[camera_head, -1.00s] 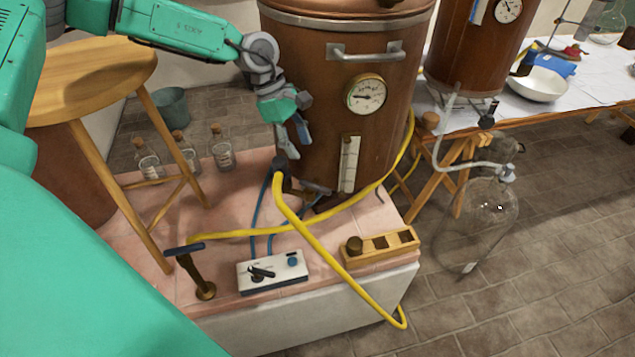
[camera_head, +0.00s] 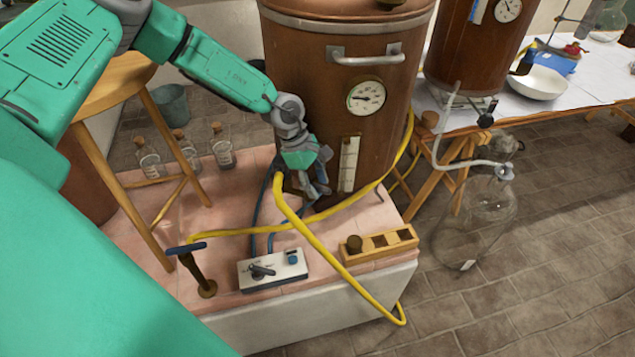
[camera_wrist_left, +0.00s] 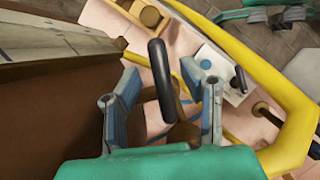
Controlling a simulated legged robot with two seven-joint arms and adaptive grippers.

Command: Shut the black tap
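The black tap (camera_wrist_left: 162,80) shows in the left wrist view as a rounded black lever on a brown metal stem. It stands between the two fingers of my left gripper (camera_wrist_left: 166,98), with a gap visible on both sides. The gripper is open. In the head view my left gripper (camera_head: 315,186) is low at the front of the copper boiler (camera_head: 335,120), beside its white gauge strip. There the gripper covers most of the tap. My right gripper cannot be made out in either view.
A yellow hose (camera_head: 315,240) loops across the tiled plinth (camera_head: 225,235) close to the gripper, with thin blue hoses. A white switch box (camera_head: 272,268), a T-handled brass valve (camera_head: 200,275) and a wooden block (camera_head: 380,246) stand in front. A stool (camera_head: 155,135) is left.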

